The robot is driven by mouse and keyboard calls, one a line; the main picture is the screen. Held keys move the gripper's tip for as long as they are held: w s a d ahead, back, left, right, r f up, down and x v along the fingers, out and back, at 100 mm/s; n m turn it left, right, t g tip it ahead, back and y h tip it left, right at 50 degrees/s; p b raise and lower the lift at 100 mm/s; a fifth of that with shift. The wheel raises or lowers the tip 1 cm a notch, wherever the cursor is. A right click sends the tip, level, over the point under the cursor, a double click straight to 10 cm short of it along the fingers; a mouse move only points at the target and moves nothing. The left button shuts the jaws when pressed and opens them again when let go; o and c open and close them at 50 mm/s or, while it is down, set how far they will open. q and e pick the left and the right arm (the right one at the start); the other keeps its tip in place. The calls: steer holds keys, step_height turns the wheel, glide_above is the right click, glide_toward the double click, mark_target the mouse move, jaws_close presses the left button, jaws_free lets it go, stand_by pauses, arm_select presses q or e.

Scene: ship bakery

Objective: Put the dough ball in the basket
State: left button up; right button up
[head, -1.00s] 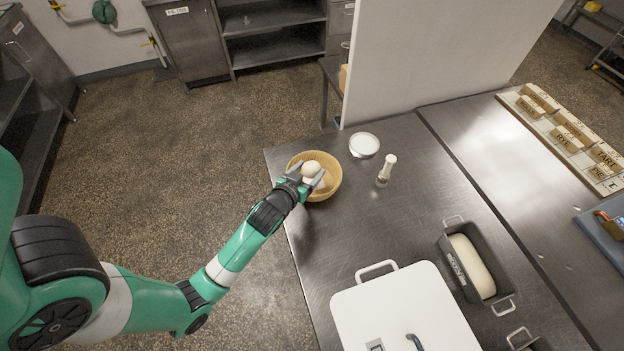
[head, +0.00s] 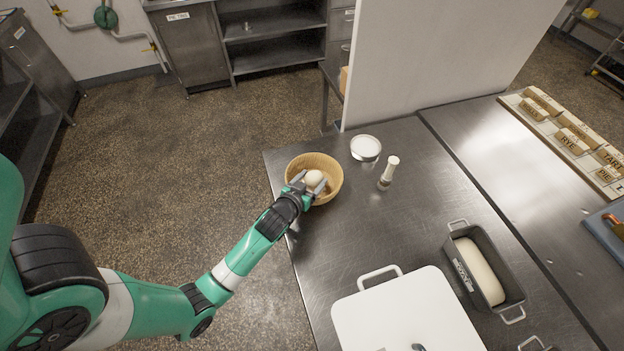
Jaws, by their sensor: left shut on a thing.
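The pale dough ball (head: 314,178) is between the fingers of my left gripper (head: 313,185), which is shut on it. The round woven basket (head: 300,163) stands at the far left corner of the steel table. The ball and fingertips are over the basket's opening, at its near side. I cannot tell whether the ball touches the basket's bottom.
A small white bowl (head: 365,148) and a pale shaker (head: 389,172) stand right of the basket. A white lidded box (head: 405,310) and a loaf tin with dough (head: 460,262) are nearer. A white partition (head: 430,60) rises behind. The table's middle is clear.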

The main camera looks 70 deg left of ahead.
arm_select(q)
steer(key=shift+f, duration=0.35)
steer(key=o, duration=1.4)
steer(key=shift+f, duration=0.15)
steer(key=shift+r, duration=0.3)
steer(key=shift+r+p, duration=0.65)
steer(key=shift+p, duration=0.05)
steer(key=p+v, duration=0.1)
steer(key=v, duration=1.1)
steer(key=shift+f, duration=0.1)
